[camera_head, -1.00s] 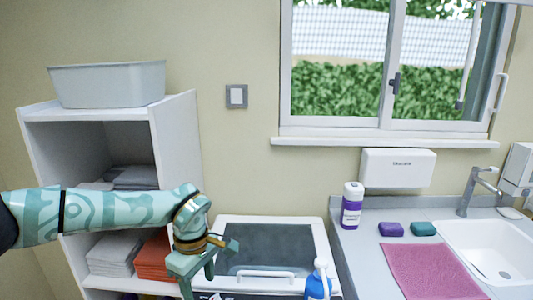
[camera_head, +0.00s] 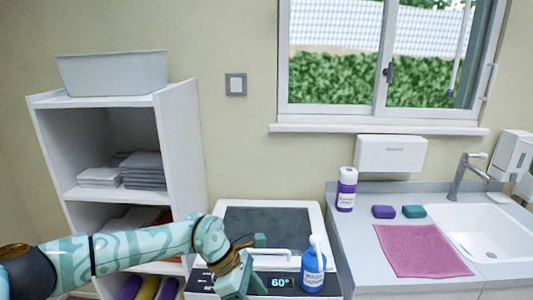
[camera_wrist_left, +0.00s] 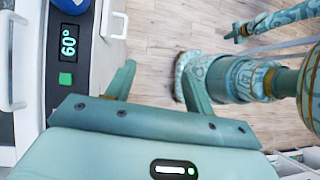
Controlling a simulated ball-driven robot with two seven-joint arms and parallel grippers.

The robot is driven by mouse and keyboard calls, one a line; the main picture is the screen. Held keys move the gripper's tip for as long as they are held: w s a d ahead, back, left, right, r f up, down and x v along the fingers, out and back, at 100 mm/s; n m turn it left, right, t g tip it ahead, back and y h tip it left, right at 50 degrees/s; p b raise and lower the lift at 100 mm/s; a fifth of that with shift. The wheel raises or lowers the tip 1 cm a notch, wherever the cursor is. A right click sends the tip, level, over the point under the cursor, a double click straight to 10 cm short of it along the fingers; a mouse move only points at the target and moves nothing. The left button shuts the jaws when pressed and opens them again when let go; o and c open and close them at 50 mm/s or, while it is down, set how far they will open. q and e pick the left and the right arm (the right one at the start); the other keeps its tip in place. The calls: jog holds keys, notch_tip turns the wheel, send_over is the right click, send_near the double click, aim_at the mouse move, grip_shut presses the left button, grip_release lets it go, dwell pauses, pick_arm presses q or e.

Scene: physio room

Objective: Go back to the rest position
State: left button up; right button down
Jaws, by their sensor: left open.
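My left arm comes in from the left in the head view. My left gripper (camera_head: 248,268) hangs in front of the white heater unit (camera_head: 313,222), just left of the blue bottle. In the left wrist view its two fingers (camera_wrist_left: 160,85) are apart with nothing between them, above the wooden floor. Another teal arm of mine shows at the upper right of the left wrist view, ending in what looks like my right gripper (camera_wrist_left: 238,33). It is too small to tell whether that one is open.
The heater's display (camera_head: 279,282) reads 60°. A blue pump bottle (camera_head: 313,272) stands on its front. A white shelf (camera_head: 187,130) with folded towels (camera_head: 143,166) stands left. The counter (camera_head: 350,240) at right holds a wipes tub (camera_head: 346,190) and a pink cloth (camera_head: 422,250).

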pick_arm(q)
jog(key=w+d+f+n+t+h, duration=0.2)
jog(key=d+f+n+t+h, duration=0.5)
jog(key=n, duration=0.9)
jog(key=s+a+f+n+t+y, duration=0.2)
jog(key=s+a+f+n+y, duration=0.2)
jog(key=a+f+n, duration=0.6)
jog(key=s+a+f+n+t+y, duration=0.25)
jog(key=s+a+f+n, duration=0.3)
jog(key=f+n, duration=0.7)
jog(key=s+a+f+n+g+y, duration=0.25)
jog(key=s+a+f, duration=0.25)
jog(key=s+f, duration=0.3)
jog(key=s+a+f+n+g+y, duration=0.1)
jog(key=s+a+f+n+y, duration=0.3)
jog(key=s, duration=0.5)
jog(key=s+a+f+n+g, duration=0.1)
jog(key=s+f+n+g, duration=0.1)
jog(key=s, duration=0.6)
jog(key=s+a+f+n+g, duration=0.2)
jog(key=s, duration=0.6)
jog(key=s+a+f+n+g, duration=0.1)
jog(key=s+a+f+n, duration=0.1)
jog(key=s, duration=0.6)
jog(key=shift+s+a+n+g+y, duration=0.2)
jog(key=shift+a+n+g+y, duration=0.1)
jog(key=shift+g, duration=0.1)
